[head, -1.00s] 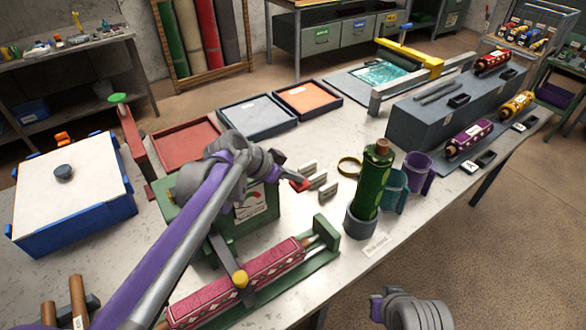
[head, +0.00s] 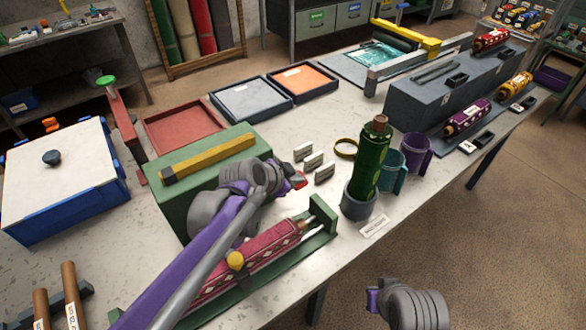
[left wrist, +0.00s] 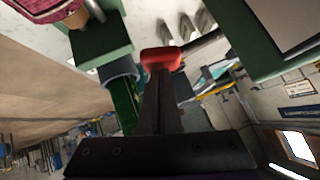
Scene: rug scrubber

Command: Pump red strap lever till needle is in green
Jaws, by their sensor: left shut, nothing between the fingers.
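The green press box (head: 175,195) stands on the bench with a yellow strap (head: 212,157) across its top. The red lever grip (head: 299,180) shows at its right, at the tip of my left gripper (head: 288,183). In the left wrist view the red grip (left wrist: 160,58) is at the ends of the dark shut fingers (left wrist: 160,85), with a dark rod running off to the right. The fingers seem to touch it; nothing is between them. My left wrist covers the gauge, so the needle is hidden. A pink rolled rug (head: 262,250) lies in front of the box.
Small metal plates (head: 313,160) stand behind. A blue-cornered white box (head: 60,185) is at left. Part of my right arm shows at the bottom.

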